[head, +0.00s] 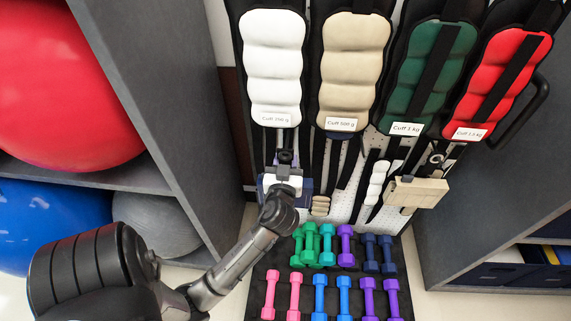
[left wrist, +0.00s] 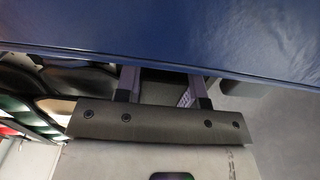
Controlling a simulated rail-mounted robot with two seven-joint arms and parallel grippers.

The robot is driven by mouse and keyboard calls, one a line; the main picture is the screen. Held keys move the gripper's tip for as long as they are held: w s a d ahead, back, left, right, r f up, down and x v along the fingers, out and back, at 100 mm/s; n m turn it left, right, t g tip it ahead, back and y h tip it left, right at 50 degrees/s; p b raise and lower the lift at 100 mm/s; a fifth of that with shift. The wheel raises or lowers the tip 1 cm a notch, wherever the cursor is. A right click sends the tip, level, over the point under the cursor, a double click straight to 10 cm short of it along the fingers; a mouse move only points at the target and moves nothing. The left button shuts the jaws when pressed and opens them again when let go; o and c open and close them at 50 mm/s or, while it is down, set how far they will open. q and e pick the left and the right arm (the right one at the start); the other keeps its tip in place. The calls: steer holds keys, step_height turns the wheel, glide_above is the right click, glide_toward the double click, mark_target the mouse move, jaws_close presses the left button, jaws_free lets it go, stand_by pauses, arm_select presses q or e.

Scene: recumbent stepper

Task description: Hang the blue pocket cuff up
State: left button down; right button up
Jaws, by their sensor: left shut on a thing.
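The blue pocket cuff (left wrist: 200,35) fills the top of the left wrist view as a smooth dark-blue surface. In the head view only small blue parts of it (head: 305,186) show, mostly hidden behind my left gripper (head: 284,164). My left gripper is in front of the pegboard, below the white cuff (head: 273,60). In the left wrist view its two fingers (left wrist: 165,88) reach up to the blue cuff's edge, with a dark piece between them. It is shut on the cuff. Whether the cuff touches a hook is hidden. My right gripper is not in view.
Beige (head: 353,60), green (head: 432,65) and red (head: 500,80) cuffs hang to the right of the white one. A wooden block (head: 415,192) sits at the lower right of the pegboard (head: 345,195). Several dumbbells (head: 320,290) lie below. Grey shelving (head: 150,90) stands close on the left.

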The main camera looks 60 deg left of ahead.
arm_select(q)
steer(key=shift+x, duration=1.65)
steer(key=shift+a+f, duration=0.1)
steer(key=shift+f, duration=0.1)
steer(key=shift+w+a+f, duration=0.2)
steer(key=shift+a+f, duration=0.05)
steer(key=shift+a, duration=0.05)
steer(key=shift+w+a+f+b, duration=0.1)
steer(key=shift+a+f+b, duration=0.1)
steer(key=shift+b, duration=0.15)
stand_by(0.6)
stand_by(0.7)
steer(key=shift+c, duration=1.6)
jaws_free()
steer(key=shift+d, duration=0.1)
steer(key=shift+b+v, duration=0.35)
steer(key=shift+v, duration=3.65)
